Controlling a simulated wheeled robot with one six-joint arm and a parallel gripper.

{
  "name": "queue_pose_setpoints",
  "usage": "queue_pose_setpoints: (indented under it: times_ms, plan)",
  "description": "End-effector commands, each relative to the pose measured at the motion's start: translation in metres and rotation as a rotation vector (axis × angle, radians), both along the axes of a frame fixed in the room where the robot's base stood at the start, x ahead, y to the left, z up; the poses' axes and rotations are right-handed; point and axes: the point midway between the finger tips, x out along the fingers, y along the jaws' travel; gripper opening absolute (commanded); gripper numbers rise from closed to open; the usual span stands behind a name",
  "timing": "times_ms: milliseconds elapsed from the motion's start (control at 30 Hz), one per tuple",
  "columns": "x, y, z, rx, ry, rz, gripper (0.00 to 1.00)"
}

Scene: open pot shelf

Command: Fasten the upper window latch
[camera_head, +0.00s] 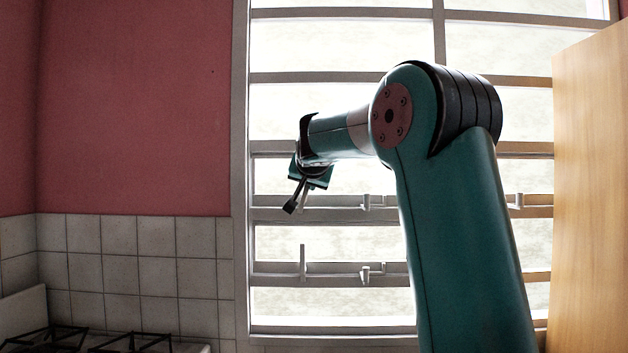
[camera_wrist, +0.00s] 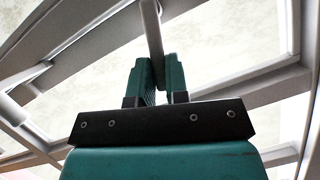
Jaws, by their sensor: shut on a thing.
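The upper window latch (camera_wrist: 152,30) is a pale grey bar. In the wrist view it runs down from the top edge to between the fingers of my gripper (camera_wrist: 157,72). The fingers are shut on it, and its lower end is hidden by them. In the head view my gripper (camera_head: 296,198) is at the left part of the window, in front of a middle crossbar. The upper latch is mostly hidden there by my gripper.
A lower latch lever (camera_head: 302,262) stands upright on the crossbar below. Small catches sit on the upper (camera_head: 367,202) and lower (camera_head: 366,273) crossbars. A wooden panel (camera_head: 590,190) is at the right; a stove (camera_head: 110,341) is at the lower left.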

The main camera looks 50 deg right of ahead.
Motion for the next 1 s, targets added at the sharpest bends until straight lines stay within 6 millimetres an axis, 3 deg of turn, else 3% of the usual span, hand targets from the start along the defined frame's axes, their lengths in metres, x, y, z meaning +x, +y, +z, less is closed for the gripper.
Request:
queue_pose_setpoints:
  times_ms: [433,1000]
  plan:
    - [0.0113,0.0099,0.0015,-0.167,0.201,0.001,0.0]
    - [0.0129,0.011,-0.0003,-0.2,0.242,0.0,0.0]
